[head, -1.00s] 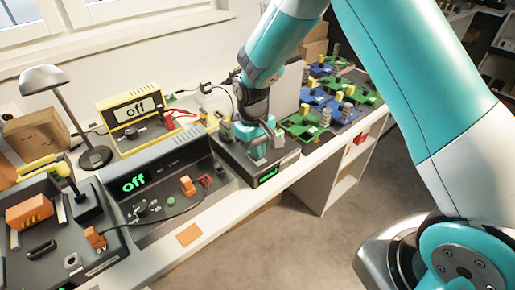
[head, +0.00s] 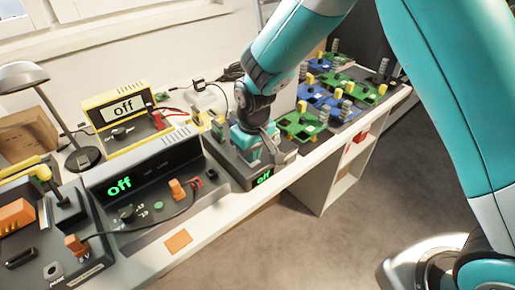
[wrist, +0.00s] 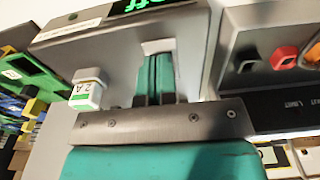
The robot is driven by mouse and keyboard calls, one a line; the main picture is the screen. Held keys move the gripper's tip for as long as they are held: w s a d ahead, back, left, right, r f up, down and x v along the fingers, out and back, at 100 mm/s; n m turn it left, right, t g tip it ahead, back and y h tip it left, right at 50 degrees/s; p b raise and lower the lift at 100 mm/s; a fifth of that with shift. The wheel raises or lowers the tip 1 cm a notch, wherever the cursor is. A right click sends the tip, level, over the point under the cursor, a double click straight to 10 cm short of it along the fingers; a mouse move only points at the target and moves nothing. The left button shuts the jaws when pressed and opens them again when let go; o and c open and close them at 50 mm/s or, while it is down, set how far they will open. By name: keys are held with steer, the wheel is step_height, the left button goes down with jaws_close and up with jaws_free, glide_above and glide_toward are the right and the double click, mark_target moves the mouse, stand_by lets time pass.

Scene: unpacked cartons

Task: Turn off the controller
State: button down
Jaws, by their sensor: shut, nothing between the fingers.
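The controller (head: 232,172) is a dark grey box near the front edge of the bench, with a green "off" on its front display (head: 264,177). My gripper (head: 268,152) is shut and empty, pointing down at the controller's top. In the wrist view my gripper's teal fingers (wrist: 159,75) are together over the grey casing (wrist: 205,45), in front of a pale slot or part they partly hide. I cannot tell whether they touch it. A white block marked "2 A" (wrist: 87,95) stands beside the fingers. The green display (wrist: 150,4) is cut off at the top.
To the left stand a larger grey unit (head: 150,185) reading "off", a yellow meter (head: 128,112) reading "off" and a lamp (head: 30,78). Green and blue circuit boards (head: 300,125) lie to the right. Cables run behind. The floor in front is clear.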

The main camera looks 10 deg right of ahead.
steer(key=shift+s+f, duration=0.1)
steer(key=shift+f, duration=0.35)
steer(key=shift+w+a+r, duration=0.15)
steer(key=shift+w+a, duration=0.2)
steer(key=shift+w, duration=0.4)
steer(key=shift+r+p, duration=0.1)
steer(key=shift+p, duration=0.25)
steer(key=shift+r, duration=0.3)
step_height(320, 180, up, 14)
steer(key=s+p, duration=0.1)
steer(key=p, duration=0.2)
steer(key=shift+d, duration=0.25)
